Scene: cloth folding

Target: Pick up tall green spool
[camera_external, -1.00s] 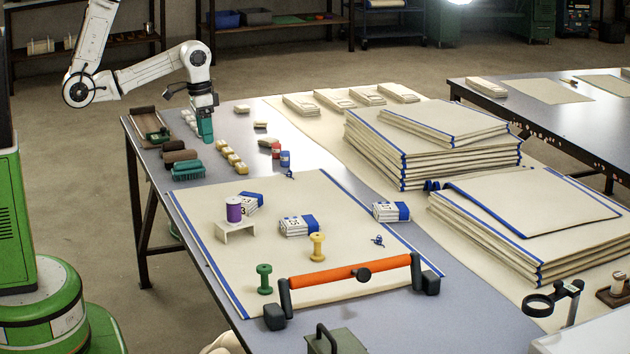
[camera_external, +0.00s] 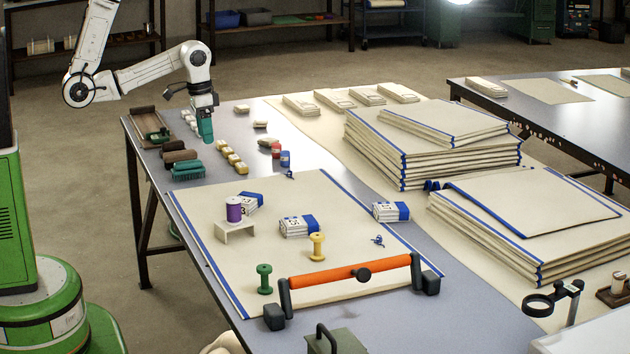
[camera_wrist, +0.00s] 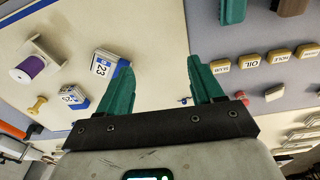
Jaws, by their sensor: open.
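The green spool (camera_external: 264,279) stands upright on the cream cloth (camera_external: 215,262), near its front left corner and left of the orange-handled bar. I do not make out the green spool in the wrist view. My gripper (camera_external: 206,138) hangs over the far left part of the table, well behind the spool and apart from it. In the wrist view my gripper (camera_wrist: 159,68) has its two teal fingers apart with nothing between them.
An orange bar (camera_external: 330,277) on dark supports is right of the green spool. A yellow spool (camera_external: 317,246) and a purple spool (camera_external: 234,209) on a small white stand (camera_external: 236,231) are nearby. Numbered bundles (camera_external: 298,227) lie on the cloth. Tall cloth stacks (camera_external: 430,155) fill the right side.

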